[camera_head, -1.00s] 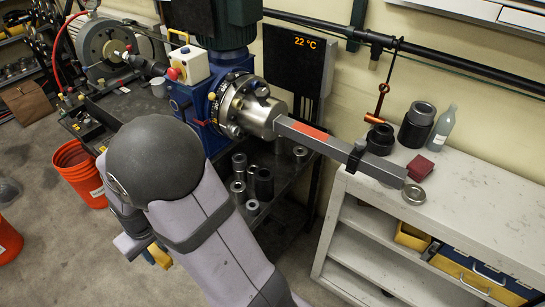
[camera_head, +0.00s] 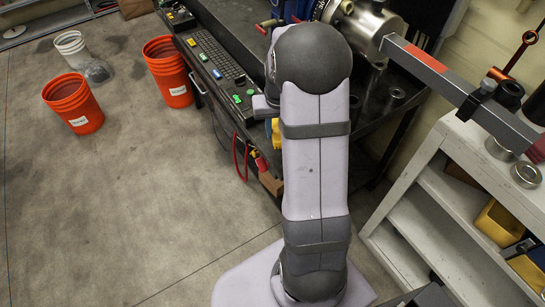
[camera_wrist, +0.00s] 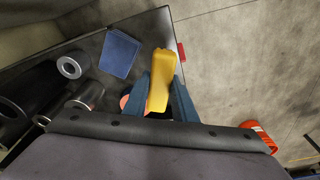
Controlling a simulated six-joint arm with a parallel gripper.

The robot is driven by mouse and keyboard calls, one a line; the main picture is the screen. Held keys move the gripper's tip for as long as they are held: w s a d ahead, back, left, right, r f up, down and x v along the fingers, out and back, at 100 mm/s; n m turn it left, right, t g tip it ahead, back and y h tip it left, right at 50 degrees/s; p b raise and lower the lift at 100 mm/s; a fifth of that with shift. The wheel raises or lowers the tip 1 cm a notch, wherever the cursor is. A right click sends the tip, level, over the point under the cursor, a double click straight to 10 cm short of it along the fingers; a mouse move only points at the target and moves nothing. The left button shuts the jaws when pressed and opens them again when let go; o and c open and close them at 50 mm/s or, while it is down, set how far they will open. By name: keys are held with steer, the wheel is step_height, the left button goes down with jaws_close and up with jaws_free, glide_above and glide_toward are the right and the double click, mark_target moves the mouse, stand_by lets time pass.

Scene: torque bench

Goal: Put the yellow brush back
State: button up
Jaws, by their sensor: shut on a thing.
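The yellow brush (camera_wrist: 159,80) is between the blue-grey fingers of my gripper (camera_wrist: 161,88) in the wrist view. The gripper is shut on it. Only a smooth yellow part of it shows; no bristles are visible. It is over or near the edge of a dark bench (camera_wrist: 95,30); I cannot tell the gap below it. In the head view my arm hides most of the gripper, and only a small yellow patch (camera_head: 275,133) shows beside the arm.
A blue pad (camera_wrist: 120,52) and several metal sockets (camera_wrist: 70,67) lie on the bench. A keyboard (camera_head: 218,55) sits along its front edge. Orange buckets (camera_head: 73,103) and a white bucket (camera_head: 70,46) stand on the floor. White shelving (camera_head: 452,200) is at the right.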

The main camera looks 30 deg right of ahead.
mark_target(273, 127)
steer(key=shift+w+d+r+n, duration=0.2)
steer(key=shift+w+r+n, duration=0.15)
steer(key=shift+w+r, duration=0.3)
steer(key=shift+w+d+r+n, duration=0.2)
steer(key=shift+w+r+n, duration=0.15)
steer(key=shift+w+r, duration=0.25)
steer(key=shift+a+r+n, duration=0.2)
steer(key=shift+r+n, duration=0.15)
steer(key=shift+n, duration=0.15)
steer(key=shift+s+a+n+y, duration=0.35)
steer(key=shift+s+n, duration=0.15)
steer(key=shift+n, duration=0.2)
steer(key=shift+s+a+n, duration=0.1)
steer(key=shift+s+n, duration=0.1)
steer(key=shift+n, duration=0.3)
steer(key=shift+f+p, duration=1.05)
steer(key=shift+f, duration=4)
